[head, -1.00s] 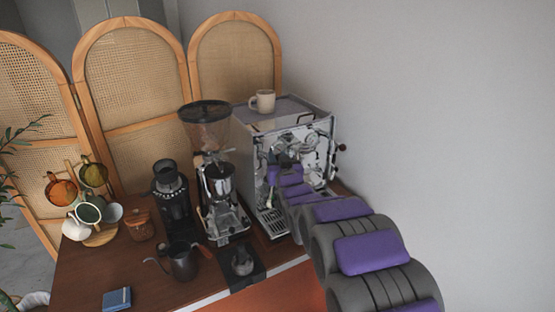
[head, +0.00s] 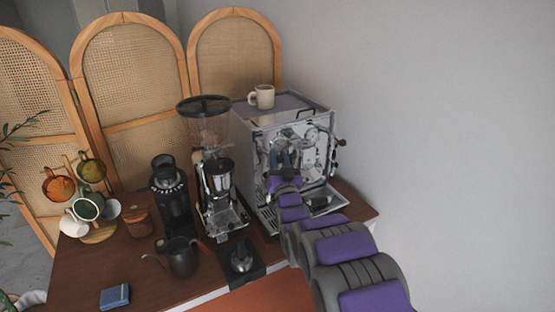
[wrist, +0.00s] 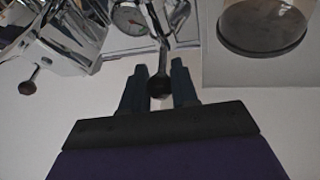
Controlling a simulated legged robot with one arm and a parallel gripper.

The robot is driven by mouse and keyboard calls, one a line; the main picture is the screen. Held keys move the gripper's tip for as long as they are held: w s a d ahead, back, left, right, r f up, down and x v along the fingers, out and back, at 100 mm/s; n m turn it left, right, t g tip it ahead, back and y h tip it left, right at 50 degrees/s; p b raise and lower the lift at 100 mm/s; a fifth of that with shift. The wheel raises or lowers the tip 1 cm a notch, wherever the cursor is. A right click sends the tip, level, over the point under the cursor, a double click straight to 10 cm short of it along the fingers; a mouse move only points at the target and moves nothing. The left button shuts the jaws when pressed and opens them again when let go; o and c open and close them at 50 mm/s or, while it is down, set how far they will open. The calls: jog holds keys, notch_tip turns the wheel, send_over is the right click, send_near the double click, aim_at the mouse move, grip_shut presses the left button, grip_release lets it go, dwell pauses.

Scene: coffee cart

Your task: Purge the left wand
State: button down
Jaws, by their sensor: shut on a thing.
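The chrome espresso machine (head: 258,152) stands at the right end of the counter. My gripper (head: 284,160) is at the left part of its front panel. In the wrist view, my gripper (wrist: 160,86) has its two dark fingers on either side of a black ball knob (wrist: 159,87) at the end of a thin metal lever, and is shut on it. A pressure gauge (wrist: 128,17) shows just beyond. I cannot make out the left wand itself in the head view; my arm covers part of the machine's front.
A grinder with a clear hopper (head: 203,124) stands close left of the machine. A beige mug (head: 263,97) sits on the machine's top. A dark kettle (head: 182,257), a smaller black grinder (head: 170,190) and a mug rack (head: 98,236) stand further left. A plain wall is at the right.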

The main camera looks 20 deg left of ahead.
jog(key=shift+f+m+t, duration=0.4)
jog(key=shift+f+t, duration=0.2)
jog(key=shift+t, duration=0.1)
jog(key=c, duration=0.9)
grip_release()
jog(key=shift+r, duration=0.1)
jog(key=shift+s, duration=0.1)
jog(key=b+v, duration=0.2)
jog(key=v, duration=0.3)
jog(key=b+v, duration=0.2)
jog(key=v, duration=0.4)
jog(key=b+v, duration=0.2)
jog(key=v, duration=0.4)
jog(key=shift+f, duration=0.4)
